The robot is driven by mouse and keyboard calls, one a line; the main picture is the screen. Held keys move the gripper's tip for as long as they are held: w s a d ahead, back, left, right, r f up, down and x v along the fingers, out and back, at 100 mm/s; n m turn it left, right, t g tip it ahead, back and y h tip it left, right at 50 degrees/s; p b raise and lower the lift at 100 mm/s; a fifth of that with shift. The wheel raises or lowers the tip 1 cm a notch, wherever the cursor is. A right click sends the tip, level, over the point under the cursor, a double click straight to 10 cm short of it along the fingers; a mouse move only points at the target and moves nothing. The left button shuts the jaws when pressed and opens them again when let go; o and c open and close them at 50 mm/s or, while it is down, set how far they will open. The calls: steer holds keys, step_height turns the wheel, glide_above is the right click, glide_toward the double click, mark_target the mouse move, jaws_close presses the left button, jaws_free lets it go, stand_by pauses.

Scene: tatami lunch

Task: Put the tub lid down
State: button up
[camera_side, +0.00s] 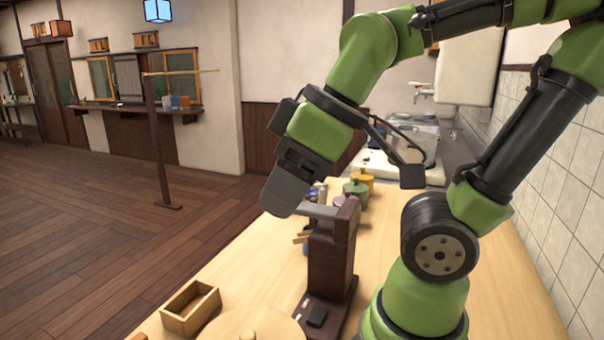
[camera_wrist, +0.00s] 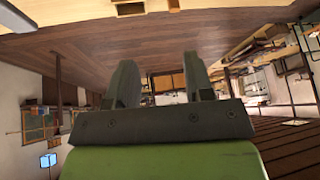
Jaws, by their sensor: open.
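A round pale wooden lid with a small knob, which looks like the tub lid (camera_side: 270,322), lies at the bottom edge of the side view, partly cut off. I cannot tell whether a tub is under it. My gripper (camera_side: 280,205) is well above and behind it, beside the top of a dark brown stand. In the wrist view my gripper (camera_wrist: 161,85) has its two grey fingers spread apart with nothing between them. The lid does not clearly show in the wrist view.
The dark brown stand (camera_side: 331,258) rises from the counter close to my gripper. A small open wooden box (camera_side: 190,307) sits left of the lid. Green (camera_side: 355,193) and yellow (camera_side: 362,178) pots stand farther back. The tiled wall (camera_side: 545,150) bounds the right.

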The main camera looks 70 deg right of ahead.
steer(key=m, duration=0.1)
steer(key=r+m+t, duration=0.1)
steer(key=m, duration=0.1)
steer(key=s+m, duration=0.1)
steer(key=m, duration=0.1)
steer(key=shift+s+d+r, duration=0.1)
steer(key=shift+d+r, duration=0.05)
steer(key=shift+d, duration=0.15)
steer(key=shift+o, duration=0.4)
steer(key=shift+s+r+m+t, duration=0.1)
steer(key=shift+s+m+t, duration=0.15)
steer(key=shift+m, duration=0.55)
